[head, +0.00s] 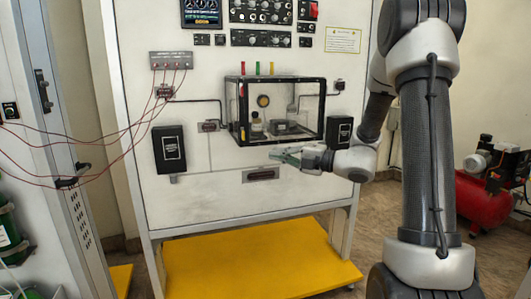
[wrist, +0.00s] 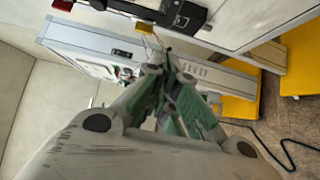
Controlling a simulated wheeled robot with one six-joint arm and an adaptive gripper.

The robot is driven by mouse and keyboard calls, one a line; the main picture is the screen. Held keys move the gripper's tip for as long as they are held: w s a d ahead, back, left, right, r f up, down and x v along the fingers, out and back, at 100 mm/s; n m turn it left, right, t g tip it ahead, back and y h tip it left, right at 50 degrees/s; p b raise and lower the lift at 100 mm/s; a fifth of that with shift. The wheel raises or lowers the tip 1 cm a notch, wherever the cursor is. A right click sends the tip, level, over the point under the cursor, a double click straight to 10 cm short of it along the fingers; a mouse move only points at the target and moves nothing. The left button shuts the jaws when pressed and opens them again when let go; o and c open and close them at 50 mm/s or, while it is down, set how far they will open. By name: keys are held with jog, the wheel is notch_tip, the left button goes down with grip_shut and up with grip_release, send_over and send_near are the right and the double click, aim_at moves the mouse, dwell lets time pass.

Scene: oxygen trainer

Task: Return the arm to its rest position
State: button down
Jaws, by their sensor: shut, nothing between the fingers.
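My gripper (head: 277,155) is in front of the white trainer panel (head: 220,200), just below the clear black-framed box (head: 318,120). Its green-padded fingers point left and hold nothing. In the wrist view, the closed fingers of my gripper (wrist: 168,65) come together near the middle of the picture. My arm rises on the right in the head view and is bent, with the wrist reaching left toward the panel. Whether the fingers touch the panel cannot be told.
A yellow platform (head: 250,262) lies under the panel. Two black boxes hang on it, one at left (head: 169,148). Red cables (head: 122,135) run to a grey cabinet (head: 60,120) at left. A red compressor (head: 483,200) stands at right. Floor shows between panel and compressor.

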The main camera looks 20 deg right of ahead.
jog(key=s+d+f+n+g+h, duration=0.1)
jog(key=s+f+n+g+h, duration=0.2)
jog(key=s+n, duration=0.5)
jog(key=s+d+f+n+g, duration=0.1)
jog(key=s+f+n+g, duration=0.3)
jog(key=s+n, duration=0.45)
jog(key=s+d+f+n+g+h, duration=0.15)
jog(key=s+f+n+g, duration=0.35)
jog(key=n, duration=0.6)
jog(key=s+d+r+n+h, duration=0.6)
jog(key=s+n+h, duration=0.15)
jog(key=n, duration=0.45)
notch_tip(320, 180, up, 7)
jog(key=s+n+t+h, duration=0.1)
jog(key=s+n+t, duration=0.1)
jog(key=n+t, duration=0.2)
jog(key=shift+n, duration=0.45)
